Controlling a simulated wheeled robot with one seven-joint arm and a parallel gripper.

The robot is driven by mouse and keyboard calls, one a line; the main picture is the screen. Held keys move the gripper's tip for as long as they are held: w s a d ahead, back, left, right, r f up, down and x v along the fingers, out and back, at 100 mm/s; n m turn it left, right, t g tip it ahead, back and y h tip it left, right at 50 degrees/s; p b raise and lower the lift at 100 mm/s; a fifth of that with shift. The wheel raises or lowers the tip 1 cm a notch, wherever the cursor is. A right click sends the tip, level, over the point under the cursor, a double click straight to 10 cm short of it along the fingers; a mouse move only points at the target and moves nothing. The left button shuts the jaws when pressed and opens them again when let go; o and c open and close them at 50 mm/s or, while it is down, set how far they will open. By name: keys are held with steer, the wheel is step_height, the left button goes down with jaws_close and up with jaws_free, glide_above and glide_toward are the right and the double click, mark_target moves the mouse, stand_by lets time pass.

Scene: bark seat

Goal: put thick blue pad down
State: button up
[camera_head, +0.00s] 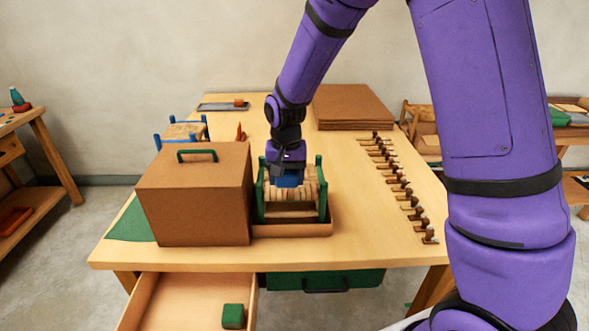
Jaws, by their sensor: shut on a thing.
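The thick blue pad (287,181) shows as a small blue block just under my gripper (286,168). My gripper points down and is shut on the pad. The pad is over the pale slatted seat of a small stool with green posts (322,200). I cannot tell whether the pad touches the seat. My fingertips are small and partly hidden by the wrist and the pad.
The stool stands in a shallow brown tray (291,230). A large brown box (196,198) with a green handle is close on the left. A row of small wooden-handled pieces (404,187) lies right. Brown sheets (352,104) are stacked behind. An open drawer (185,303) holds a green block (233,316).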

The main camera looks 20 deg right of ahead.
steer(key=w+d, duration=0.1)
steer(key=w, duration=0.2)
steer(key=w+d, duration=0.1)
steer(key=w, duration=0.2)
steer(key=w+d+f, duration=0.1)
steer(key=w+d, duration=0.1)
steer(key=w, duration=0.1)
steer(key=shift+d, duration=0.1)
steer(key=shift+f, duration=1.7)
steer(key=shift+s+f, duration=0.1)
steer(key=o, duration=0.9)
